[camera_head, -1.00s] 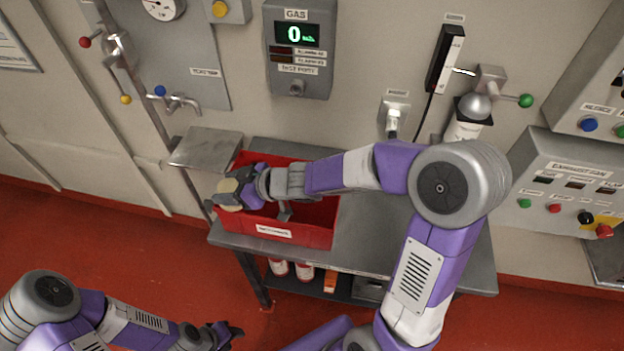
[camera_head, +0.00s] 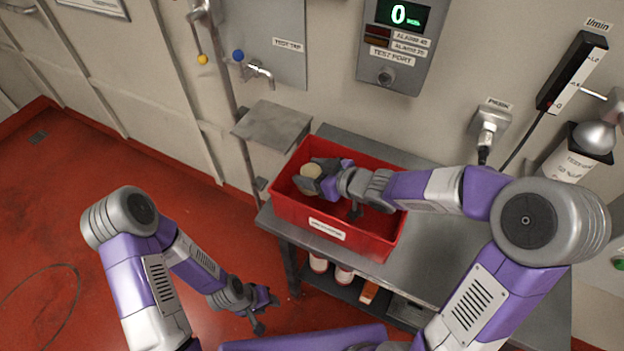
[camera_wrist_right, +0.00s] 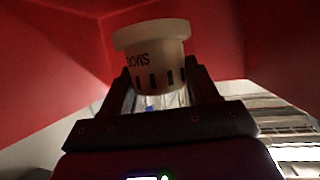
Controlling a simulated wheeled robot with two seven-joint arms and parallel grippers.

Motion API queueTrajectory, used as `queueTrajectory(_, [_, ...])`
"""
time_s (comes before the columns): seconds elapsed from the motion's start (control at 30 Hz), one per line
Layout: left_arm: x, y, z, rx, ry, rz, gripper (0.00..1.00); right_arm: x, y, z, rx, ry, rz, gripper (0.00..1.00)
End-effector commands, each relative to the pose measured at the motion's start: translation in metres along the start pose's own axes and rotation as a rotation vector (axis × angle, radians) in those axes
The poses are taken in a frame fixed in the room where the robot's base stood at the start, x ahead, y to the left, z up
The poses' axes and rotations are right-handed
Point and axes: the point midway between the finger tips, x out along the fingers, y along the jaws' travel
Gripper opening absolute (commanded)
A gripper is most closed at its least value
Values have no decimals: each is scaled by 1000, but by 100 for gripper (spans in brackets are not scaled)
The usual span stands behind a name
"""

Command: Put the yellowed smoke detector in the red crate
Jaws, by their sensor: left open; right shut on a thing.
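The yellowed smoke detector (camera_head: 311,171) is a small round cream-coloured piece. My right gripper (camera_head: 318,178) is shut on it and holds it over the left part of the red crate (camera_head: 372,246), within its opening. In the right wrist view the detector (camera_wrist_right: 152,45) sits between the two fingers (camera_wrist_right: 160,88), with part of a printed "SMOKE" label showing upside down and red crate walls around it. Whether it touches the crate floor cannot be told. My left gripper (camera_head: 262,307) is open and empty, low over the red floor at the left of the bench.
The crate stands on a grey metal bench (camera_head: 440,262) against the wall. A small metal shelf (camera_head: 272,126) and a tap (camera_head: 260,72) are behind it to the left. White containers (camera_head: 318,263) stand on the lower shelf. A gas panel (camera_head: 395,50) hangs above.

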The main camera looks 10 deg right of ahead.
Motion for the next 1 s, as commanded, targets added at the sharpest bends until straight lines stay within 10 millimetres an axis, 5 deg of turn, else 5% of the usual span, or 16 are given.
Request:
queueTrajectory(0.1, [11, -4, 0, 0, 0, 0, 43, 8, 0, 15, 0, 0, -1, 27])
queueTrajectory(0.87, [17, -6, -1, 0, 0, 0, 43, 12, 0, 25, 0, 0, 1, 27])
queueTrajectory(0.9, [17, -6, -1, 0, 0, 0, 43, 12, 0, 25, 1, -1, 1, 64])
queueTrajectory(1.0, [17, -6, -1, 0, 0, 0, 43, 12, 0, 25, 0, -1, 1, 80])
